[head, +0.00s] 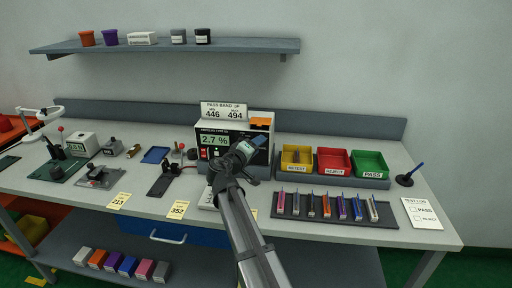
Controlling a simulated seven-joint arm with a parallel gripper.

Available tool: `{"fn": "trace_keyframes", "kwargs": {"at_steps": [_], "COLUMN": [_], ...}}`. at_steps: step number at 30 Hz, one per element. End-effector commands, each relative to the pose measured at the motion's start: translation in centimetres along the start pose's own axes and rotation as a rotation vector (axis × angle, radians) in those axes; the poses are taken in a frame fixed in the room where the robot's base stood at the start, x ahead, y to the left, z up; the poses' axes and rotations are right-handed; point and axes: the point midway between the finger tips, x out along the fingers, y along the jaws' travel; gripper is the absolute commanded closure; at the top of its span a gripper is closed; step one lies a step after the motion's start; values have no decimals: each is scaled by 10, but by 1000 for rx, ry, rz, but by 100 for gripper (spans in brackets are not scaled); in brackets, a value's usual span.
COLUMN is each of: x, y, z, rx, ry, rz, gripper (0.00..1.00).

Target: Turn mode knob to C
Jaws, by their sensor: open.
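The meter (213,128) is a white box with a black front at the back middle of the bench. Its green display reads 2.7 %, and small red controls show below it. My arm reaches up from the bottom of the head view, and my gripper (243,150) is in front of the right part of the meter's face. The gripper is open, but its fingers are small and hard to make out. The mode knob cannot be made out; the gripper and wrist hide part of the front panel. Whether the gripper touches the panel cannot be told.
Yellow (296,154), red (334,158) and green (370,160) bins stand right of the meter. A dark tray (290,212) with several components lies in front of them. A card (223,107) reading 446 and 494 stands on the meter. A black fixture (163,184) lies to the left.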

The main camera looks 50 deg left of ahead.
Motion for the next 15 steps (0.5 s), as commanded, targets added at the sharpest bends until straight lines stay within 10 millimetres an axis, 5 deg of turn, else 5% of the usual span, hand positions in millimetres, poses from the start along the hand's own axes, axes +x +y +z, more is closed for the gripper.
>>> {"fn": "trace_keyframes", "kwargs": {"at_steps": [8, 15], "x": [-14, -58], "y": [0, 0], "z": [1, 2], "rx": [0, 0], "ry": [1, 2], "rz": [0, -1], "gripper": [51, 51]}}
